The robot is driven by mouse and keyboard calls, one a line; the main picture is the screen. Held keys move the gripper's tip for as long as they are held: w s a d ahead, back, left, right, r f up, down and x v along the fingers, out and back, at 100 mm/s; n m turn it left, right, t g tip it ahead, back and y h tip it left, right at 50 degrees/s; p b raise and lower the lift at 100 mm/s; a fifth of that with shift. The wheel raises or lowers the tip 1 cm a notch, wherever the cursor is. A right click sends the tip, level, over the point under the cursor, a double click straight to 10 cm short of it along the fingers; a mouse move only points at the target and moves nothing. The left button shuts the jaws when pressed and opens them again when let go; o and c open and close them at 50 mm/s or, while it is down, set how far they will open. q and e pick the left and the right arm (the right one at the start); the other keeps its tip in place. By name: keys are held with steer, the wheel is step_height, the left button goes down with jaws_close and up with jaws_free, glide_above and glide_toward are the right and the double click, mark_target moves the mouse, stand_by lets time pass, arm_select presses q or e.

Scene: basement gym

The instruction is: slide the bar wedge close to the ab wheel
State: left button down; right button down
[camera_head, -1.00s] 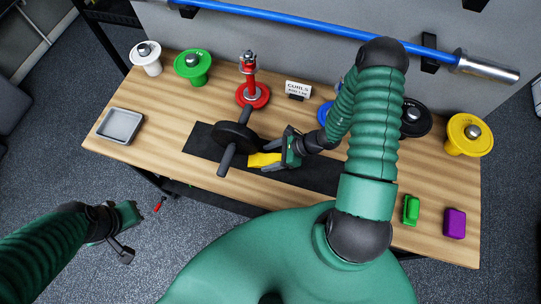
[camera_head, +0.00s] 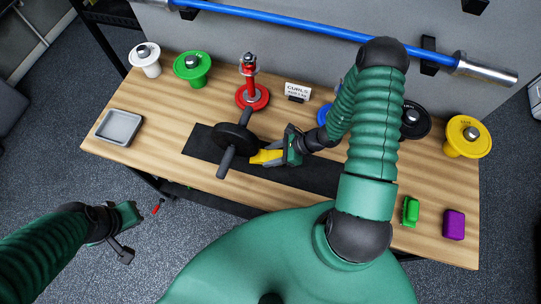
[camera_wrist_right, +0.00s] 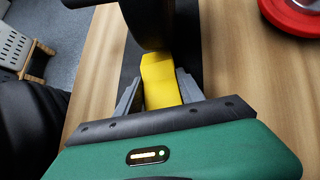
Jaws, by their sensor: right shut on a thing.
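The yellow bar wedge (camera_head: 265,157) lies on the black mat, right beside the black ab wheel (camera_head: 233,137). My right gripper (camera_head: 276,158) is shut on the wedge from its right side. In the right wrist view the wedge (camera_wrist_right: 161,80) sits between the two grey fingers, and its far end reaches the dark ab wheel (camera_wrist_right: 150,22); I cannot tell whether they touch. My left gripper (camera_head: 124,232) is off the table at lower left, over the floor, away from the wedge; its finger opening is not clear.
The black mat (camera_head: 310,178) runs along the wooden table. A grey tray (camera_head: 119,127) is at left. White, green, red, blue, black and yellow plate stacks line the back, with a small sign (camera_head: 298,90). Green (camera_head: 410,211) and purple (camera_head: 454,224) blocks lie at right.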

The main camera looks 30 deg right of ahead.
steer(key=shift+w+d+f, duration=0.1)
steer(key=shift+w+d, duration=0.1)
steer(key=shift+d, duration=0.15)
steer(key=c, duration=0.6)
jaws_free()
steer(key=shift+a, duration=0.15)
steer(key=shift+c, duration=0.2)
steer(key=shift+s+d+r, duration=0.15)
steer(key=shift+d+r, duration=0.15)
steer(key=shift+d, duration=0.05)
steer(key=b+v, duration=0.1)
steer(key=v, duration=1.5)
steer(key=shift+s, duration=0.1)
